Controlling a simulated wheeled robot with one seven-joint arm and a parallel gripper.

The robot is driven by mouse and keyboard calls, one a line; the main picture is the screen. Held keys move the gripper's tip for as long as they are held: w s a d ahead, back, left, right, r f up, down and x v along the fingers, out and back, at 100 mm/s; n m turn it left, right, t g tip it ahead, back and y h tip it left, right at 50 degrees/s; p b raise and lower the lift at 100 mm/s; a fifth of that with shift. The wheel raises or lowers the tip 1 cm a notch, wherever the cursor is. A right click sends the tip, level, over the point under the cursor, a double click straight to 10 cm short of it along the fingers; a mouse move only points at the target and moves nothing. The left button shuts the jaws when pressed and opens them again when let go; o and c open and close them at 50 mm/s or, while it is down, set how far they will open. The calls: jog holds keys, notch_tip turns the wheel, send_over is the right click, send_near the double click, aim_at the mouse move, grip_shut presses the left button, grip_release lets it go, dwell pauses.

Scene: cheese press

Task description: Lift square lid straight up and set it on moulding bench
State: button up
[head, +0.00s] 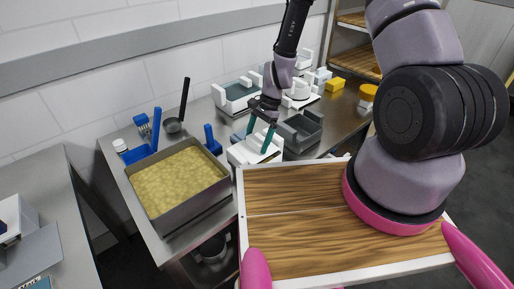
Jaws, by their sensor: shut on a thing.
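My gripper (260,138), with teal fingers, is at the middle of the steel bench (225,212). It appears shut on a white square lid (250,152), its fingers coming down on either side of the lid's upper part. The lid is right of the tray of yellow curd. A grey square mould (303,128) stands close to the right of the lid. Whether the lid rests on something or is held clear cannot be told, as its underside is hidden.
A deep tray of curd (178,185) fills the bench's left part. Blue-handled tools (142,150) and a ladle (174,122) are behind it. White-framed presses (238,94) stand at the back. Yellow blocks (335,84) are further right. Another steel table (62,225) is at left.

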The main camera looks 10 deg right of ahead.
aim_at(257, 139)
notch_tip(257, 139, up, 14)
jog(key=shift+f, duration=0.15)
dwell(1.1)
